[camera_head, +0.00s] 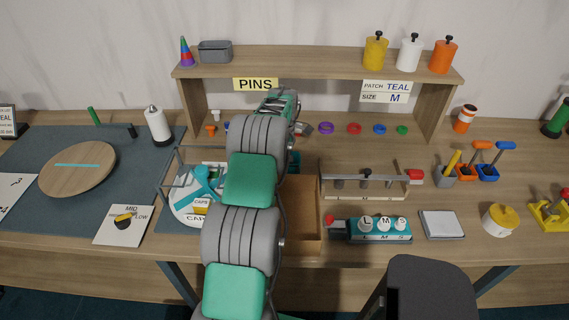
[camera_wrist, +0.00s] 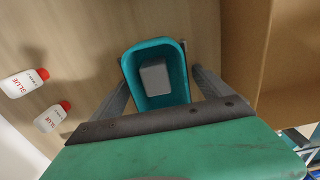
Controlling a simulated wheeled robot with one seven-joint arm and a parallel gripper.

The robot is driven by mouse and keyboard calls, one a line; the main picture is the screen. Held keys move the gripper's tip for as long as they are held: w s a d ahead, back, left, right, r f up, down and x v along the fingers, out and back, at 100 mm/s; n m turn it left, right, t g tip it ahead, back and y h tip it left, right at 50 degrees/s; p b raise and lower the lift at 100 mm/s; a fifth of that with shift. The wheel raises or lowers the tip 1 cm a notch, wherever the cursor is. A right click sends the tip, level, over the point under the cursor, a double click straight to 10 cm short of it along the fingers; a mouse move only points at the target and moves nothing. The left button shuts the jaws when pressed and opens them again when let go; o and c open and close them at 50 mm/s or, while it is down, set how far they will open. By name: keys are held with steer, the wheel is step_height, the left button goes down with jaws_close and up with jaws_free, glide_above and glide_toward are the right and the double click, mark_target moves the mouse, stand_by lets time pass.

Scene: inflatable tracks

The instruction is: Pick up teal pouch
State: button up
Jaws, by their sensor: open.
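In the wrist view an open teal container (camera_wrist: 140,63) with rounded corners, the only teal pouch-like thing there, stands upright on the wooden surface. A grey block (camera_wrist: 155,77) lies inside it. My gripper (camera_wrist: 160,80) is open, with one finger at the container's left side and the other at its right side. Whether the fingers touch it cannot be told. In the head view my arm hides the gripper and most of what is behind it; a small teal patch (camera_head: 294,162) shows at the arm's right edge, and I cannot tell if it is the same container.
Two white glue bottles (camera_wrist: 24,83) lie left of the container, and a wooden box-like edge (camera_wrist: 262,60) rises at right. A shelf (camera_head: 330,62) spans the back of the bench. A rack (camera_head: 365,190) and a teal block with L, M, S knobs (camera_head: 378,229) stand right of my arm.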

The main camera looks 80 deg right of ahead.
steer(key=c, duration=1.5)
steer(key=shift+r, duration=0.1)
